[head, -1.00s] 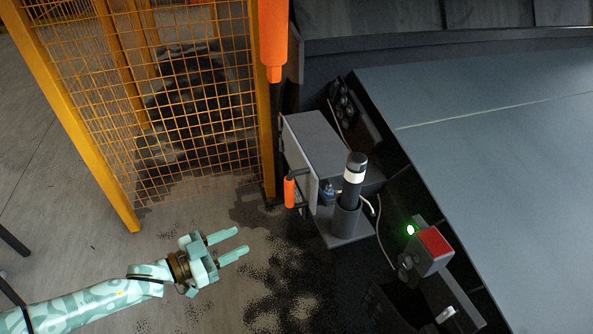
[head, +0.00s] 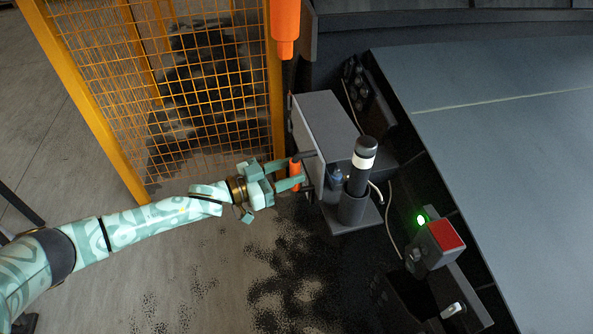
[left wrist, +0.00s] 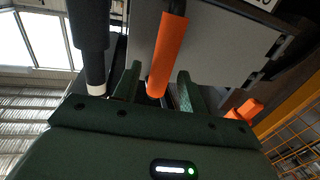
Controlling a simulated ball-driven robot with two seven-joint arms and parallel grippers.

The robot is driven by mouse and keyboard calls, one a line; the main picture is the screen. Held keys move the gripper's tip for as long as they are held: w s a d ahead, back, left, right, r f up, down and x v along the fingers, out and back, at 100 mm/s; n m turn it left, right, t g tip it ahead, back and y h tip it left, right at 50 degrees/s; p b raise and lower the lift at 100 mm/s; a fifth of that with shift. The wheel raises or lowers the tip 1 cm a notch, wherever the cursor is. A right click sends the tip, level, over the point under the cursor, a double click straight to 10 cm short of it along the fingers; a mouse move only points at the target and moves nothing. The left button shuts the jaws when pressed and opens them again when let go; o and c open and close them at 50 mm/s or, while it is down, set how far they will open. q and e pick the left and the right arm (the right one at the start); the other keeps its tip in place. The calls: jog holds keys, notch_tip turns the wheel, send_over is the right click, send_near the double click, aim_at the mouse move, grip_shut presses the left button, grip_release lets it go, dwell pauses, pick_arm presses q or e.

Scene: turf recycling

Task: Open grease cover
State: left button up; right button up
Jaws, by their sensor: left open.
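The grease cover (head: 304,139) is the light grey front panel of a grey box (head: 328,118) beside the conveyor. An orange handle (head: 294,174) stands out from this panel. My left gripper (head: 289,173) is open, with its fingers on both sides of the orange handle. In the left wrist view the orange handle (left wrist: 167,55) runs between the two fingers (left wrist: 158,88), and the grey cover (left wrist: 215,60) is behind it. I cannot tell whether the fingers touch the handle. My right gripper is not in view.
A dark grease cylinder with a white band (head: 362,162) stands in a holder right of the box. A red button box with a green light (head: 440,240) is at the lower right. A yellow mesh fence (head: 205,90) stands behind my left arm.

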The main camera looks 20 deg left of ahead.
pick_arm(q)
jog(key=shift+x, duration=1.05)
jog(key=shift+a, duration=0.1)
grip_shut()
